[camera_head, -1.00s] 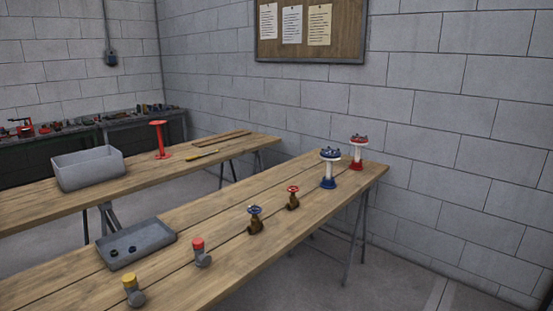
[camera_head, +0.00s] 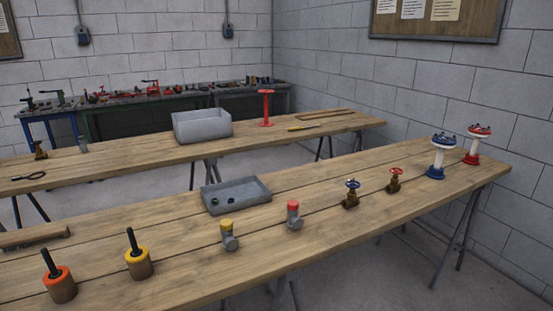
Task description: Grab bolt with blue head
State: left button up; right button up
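I cannot clearly make out a bolt with a blue head. Two small dark pieces, one at the left (camera_head: 215,200) and one at the right (camera_head: 231,197), lie in a shallow grey tray (camera_head: 262,187) on the near wooden table; they are too small to identify. Blue parts in view are a brass valve with a blue handwheel (camera_head: 351,192) and a white stand with a blue base and top (camera_head: 438,157), both on the same table. Neither of my grippers shows.
The near table (camera_head: 180,285) also holds pieces with orange (camera_head: 58,277), yellow (camera_head: 138,254) and red (camera_head: 293,214) parts, a red valve (camera_head: 394,179) and a red-based stand (camera_head: 477,145). A second table behind carries a grey bin (camera_head: 202,127) and a red stand (camera_head: 266,107).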

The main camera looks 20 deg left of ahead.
aim_at(136, 253)
jog(key=u, duration=1.6)
jog(key=j, duration=0.1)
